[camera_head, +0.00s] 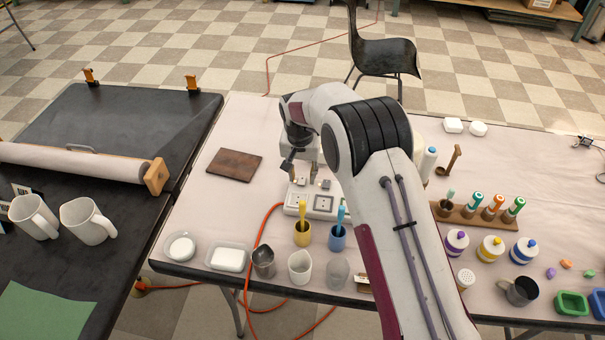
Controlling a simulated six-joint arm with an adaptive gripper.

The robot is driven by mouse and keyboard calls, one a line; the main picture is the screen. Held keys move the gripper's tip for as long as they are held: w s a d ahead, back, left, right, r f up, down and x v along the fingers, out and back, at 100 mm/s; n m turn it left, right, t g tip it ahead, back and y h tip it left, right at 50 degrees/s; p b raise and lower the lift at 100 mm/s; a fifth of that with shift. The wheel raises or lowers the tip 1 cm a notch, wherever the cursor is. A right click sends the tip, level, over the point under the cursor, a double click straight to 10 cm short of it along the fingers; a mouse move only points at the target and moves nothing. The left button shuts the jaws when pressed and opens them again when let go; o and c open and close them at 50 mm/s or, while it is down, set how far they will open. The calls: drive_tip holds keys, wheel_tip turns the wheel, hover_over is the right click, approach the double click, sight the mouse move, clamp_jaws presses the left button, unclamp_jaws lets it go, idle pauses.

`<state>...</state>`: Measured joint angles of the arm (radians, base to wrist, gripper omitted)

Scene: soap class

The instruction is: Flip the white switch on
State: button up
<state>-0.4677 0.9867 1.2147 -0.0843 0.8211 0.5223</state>
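A pale switch panel (322,203) lies on the table in the middle of the head view, with a dark-framed square socket and small fittings on it. The white switch cannot be told apart clearly at this size. My gripper (288,163) hangs from the arm's end at the panel's back left, pointing down. Its fingers are small and dark, partly in front of pale parts behind, and I cannot tell whether they are open or shut. My arm covers the panel's right side.
A brown board (234,165) lies to the left. An orange cable (258,240) runs over the table's front edge. Soap dishes and bottles stand on either side.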

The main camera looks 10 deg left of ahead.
sight(302, 183)
wheel_tip(302, 183, up, 7)
drive_tip(key=s, duration=0.1)
drive_tip(key=shift+r, duration=0.2)
idle(0.4)
drive_tip(key=shift+n, duration=0.3)
idle(0.3)
drive_tip(key=s+f, duration=0.1)
drive_tip(key=s+d+f, duration=0.1)
drive_tip(key=shift+s+d+f+n+g, duration=0.1)
drive_tip(key=shift+s+n+g, duration=0.2)
drive_tip(key=shift+n, duration=0.1)
drive_tip(key=s, duration=0.1)
drive_tip(key=d, duration=0.1)
drive_tip(key=s, duration=0.1)
drive_tip(key=shift+s+d+r+n+g, duration=0.2)
drive_tip(key=shift+s+d+n+g, duration=0.05)
drive_tip(key=shift+s+n+g, duration=0.05)
drive_tip(key=s+d+r+t, duration=0.1)
drive_tip(key=s+d+r, duration=0.7)
drive_tip(key=s, duration=0.3)
drive_tip(key=s+d+r+m+t, duration=0.1)
drive_tip(key=s+d+r+t, duration=0.1)
drive_tip(key=s+d+r, duration=0.6)
drive_tip(key=s+d+r+m+t, duration=0.1)
drive_tip(key=s+d+r+t, duration=0.1)
drive_tip(key=s+d+r, duration=0.6)
drive_tip(key=shift+s+d+r, duration=0.35)
drive_tip(key=shift+s+d, duration=0.8)
drive_tip(key=shift+s, duration=1.65)
